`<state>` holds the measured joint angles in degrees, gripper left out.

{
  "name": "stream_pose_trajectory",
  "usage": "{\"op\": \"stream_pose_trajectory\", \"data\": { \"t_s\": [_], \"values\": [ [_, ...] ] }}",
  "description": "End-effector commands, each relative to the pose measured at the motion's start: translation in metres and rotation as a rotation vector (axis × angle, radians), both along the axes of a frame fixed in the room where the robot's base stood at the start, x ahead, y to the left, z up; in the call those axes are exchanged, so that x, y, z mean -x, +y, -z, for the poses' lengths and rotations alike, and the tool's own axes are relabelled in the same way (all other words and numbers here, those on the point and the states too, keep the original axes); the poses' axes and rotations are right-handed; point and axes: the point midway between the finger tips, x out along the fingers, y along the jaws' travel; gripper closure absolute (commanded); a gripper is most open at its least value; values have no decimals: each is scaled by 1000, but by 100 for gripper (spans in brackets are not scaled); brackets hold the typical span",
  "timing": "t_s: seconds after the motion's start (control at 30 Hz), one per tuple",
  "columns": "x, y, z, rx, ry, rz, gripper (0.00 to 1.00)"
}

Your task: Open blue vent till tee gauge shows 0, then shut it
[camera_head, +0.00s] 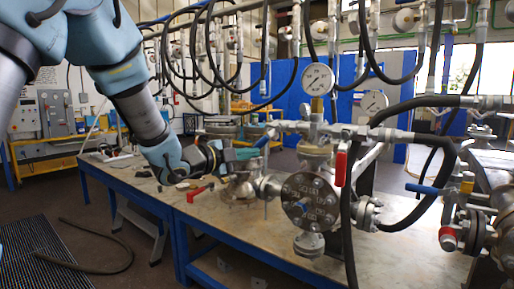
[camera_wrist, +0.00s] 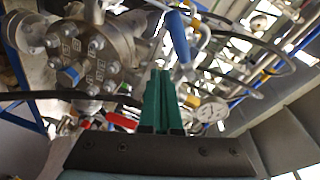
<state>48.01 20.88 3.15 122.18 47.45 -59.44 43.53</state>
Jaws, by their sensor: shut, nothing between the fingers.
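A blue vent lever (camera_head: 264,141) sits on the fittings left of the tee, and a blue lever (camera_wrist: 178,36) stands just beyond my fingertips in the wrist view. My gripper (camera_head: 238,155) has its green fingers together and empty, beside the flanged vessel; in the wrist view the fingers (camera_wrist: 163,78) point up toward the blue lever, and I cannot tell if they touch it. A white round gauge (camera_head: 317,79) stands upright on top of the tee; its needle is too small to read. A second gauge (camera_head: 373,102) is behind it to the right.
A bolted flange (camera_head: 309,200) faces forward below the tee. Red levers (camera_head: 341,168) and (camera_head: 196,193) stick out nearby. Another blue lever (camera_head: 422,188) is at the right. Black hoses (camera_head: 440,101) loop over the blue-framed bench (camera_head: 235,226). The bench's left part is mostly clear.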

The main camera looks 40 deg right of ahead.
Motion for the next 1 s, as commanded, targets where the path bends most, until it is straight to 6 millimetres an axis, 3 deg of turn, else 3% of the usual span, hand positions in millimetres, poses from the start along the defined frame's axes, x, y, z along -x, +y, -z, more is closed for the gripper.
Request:
{"op": "stream_pose_trajectory", "data": {
  "t_s": [0.4, 0.6, 0.83, 1.0],
  "values": [
    [25, 28, 32, -33, -748, -83, 100],
    [31, 43, 42, -96, -1020, -136, 100],
    [31, 45, 44, -128, -1124, -154, 100],
    [25, 25, 41, -126, -1125, -155, 100]
  ]
}}
